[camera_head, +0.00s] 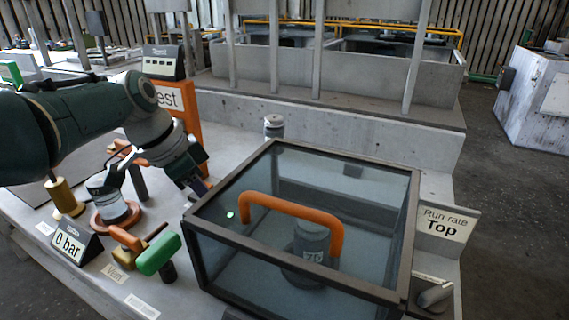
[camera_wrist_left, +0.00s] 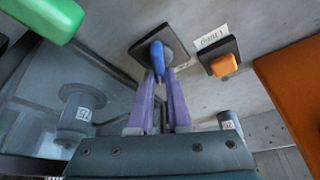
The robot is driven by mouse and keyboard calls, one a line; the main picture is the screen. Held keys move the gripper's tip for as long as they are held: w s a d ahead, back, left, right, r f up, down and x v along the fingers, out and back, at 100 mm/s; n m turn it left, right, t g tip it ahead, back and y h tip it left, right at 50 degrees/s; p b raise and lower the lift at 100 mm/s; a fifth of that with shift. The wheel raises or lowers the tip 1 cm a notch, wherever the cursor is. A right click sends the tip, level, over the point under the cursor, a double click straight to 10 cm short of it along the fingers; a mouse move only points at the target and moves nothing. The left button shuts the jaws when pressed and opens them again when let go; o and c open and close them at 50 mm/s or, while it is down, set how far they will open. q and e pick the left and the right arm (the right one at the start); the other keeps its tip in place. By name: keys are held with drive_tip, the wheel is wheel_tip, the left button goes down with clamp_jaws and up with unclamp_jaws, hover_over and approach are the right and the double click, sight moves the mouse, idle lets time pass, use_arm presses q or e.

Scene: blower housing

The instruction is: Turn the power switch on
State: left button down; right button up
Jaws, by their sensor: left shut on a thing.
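The power switch appears to be the blue lever (camera_wrist_left: 157,55) on a dark square plate (camera_wrist_left: 142,49) on the grey bench, in the left wrist view. My left gripper (camera_wrist_left: 164,82) has its purple fingers closed about the lower part of this lever. In the head view my left gripper (camera_head: 203,188) reaches down just behind the left rear edge of the glass case (camera_head: 300,231), where the gripper and case hide the switch. My right gripper is not in view.
An orange button (camera_wrist_left: 224,65) on a dark plate sits beside the switch. The glass case has an orange handle (camera_head: 292,209). A green-handled lever (camera_head: 159,254), a "0 bar" sign (camera_head: 70,246) and an orange post (camera_head: 180,104) stand nearby.

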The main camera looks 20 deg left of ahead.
use_arm(q)
drive_tip(key=c, duration=0.9)
unclamp_jaws()
drive_tip(key=shift+o, duration=0.2)
drive_tip(key=p+v, duration=0.5)
drive_tip(key=v, duration=0.3)
drive_tip(key=shift+r+p, duration=0.25)
drive_tip(key=shift+p, duration=0.15)
drive_tip(key=shift+v, duration=0.75)
